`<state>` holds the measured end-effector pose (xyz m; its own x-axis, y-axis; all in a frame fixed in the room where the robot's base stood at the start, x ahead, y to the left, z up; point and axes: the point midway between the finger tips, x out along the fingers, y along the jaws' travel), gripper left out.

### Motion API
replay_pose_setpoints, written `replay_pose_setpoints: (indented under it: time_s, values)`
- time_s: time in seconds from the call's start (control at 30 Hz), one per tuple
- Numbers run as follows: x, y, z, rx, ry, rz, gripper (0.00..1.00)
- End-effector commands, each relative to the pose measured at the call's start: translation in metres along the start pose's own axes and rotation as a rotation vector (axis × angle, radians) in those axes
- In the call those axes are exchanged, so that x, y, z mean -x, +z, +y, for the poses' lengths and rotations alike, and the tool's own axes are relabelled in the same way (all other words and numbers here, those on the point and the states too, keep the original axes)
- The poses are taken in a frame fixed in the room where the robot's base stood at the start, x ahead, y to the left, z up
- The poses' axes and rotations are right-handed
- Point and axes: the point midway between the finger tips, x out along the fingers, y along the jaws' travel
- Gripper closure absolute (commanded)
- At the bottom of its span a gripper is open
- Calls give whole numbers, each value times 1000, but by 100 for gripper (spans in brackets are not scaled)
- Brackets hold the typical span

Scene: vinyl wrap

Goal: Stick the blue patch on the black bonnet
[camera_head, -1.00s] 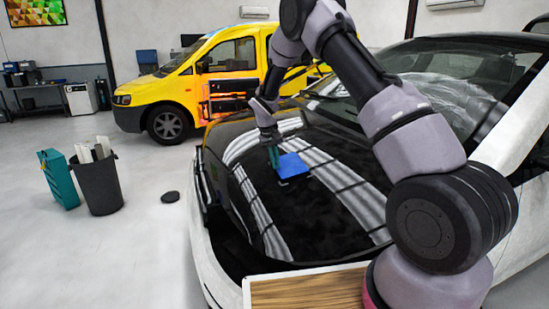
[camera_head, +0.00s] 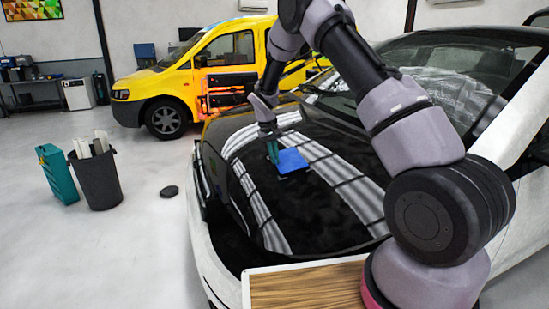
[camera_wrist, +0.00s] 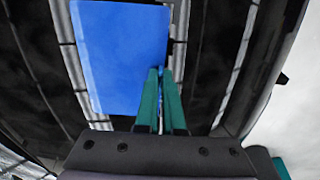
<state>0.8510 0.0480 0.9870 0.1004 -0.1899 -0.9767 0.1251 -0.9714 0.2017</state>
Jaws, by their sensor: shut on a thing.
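The blue patch (camera_head: 291,161) shows over the black bonnet (camera_head: 300,215) of the white car in the head view. In the wrist view the patch (camera_wrist: 122,55) is a flat blue sheet just beyond my fingertips. My gripper (camera_head: 273,152) has teal fingers and points down at the left edge of the patch. In the wrist view its fingers (camera_wrist: 160,88) are close together at the patch's lower right edge, shut on it. The patch looks flat and close to the bonnet; I cannot tell whether it touches all over. The bonnet (camera_wrist: 215,60) fills most of the wrist view.
A wooden board (camera_head: 305,287) lies by the car's front. A black bin (camera_head: 97,178) and a teal box (camera_head: 57,174) stand on the floor at left, with a dark disc (camera_head: 169,191) nearby. A yellow van (camera_head: 195,80) is behind. The windscreen lies beyond the bonnet.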

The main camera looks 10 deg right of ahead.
Motion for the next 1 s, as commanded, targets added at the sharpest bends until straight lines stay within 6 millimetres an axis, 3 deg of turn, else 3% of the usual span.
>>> replay_pose_setpoints:
  time_s: [1.0]
  values:
    - [-12,0,0,0,0,0,100]
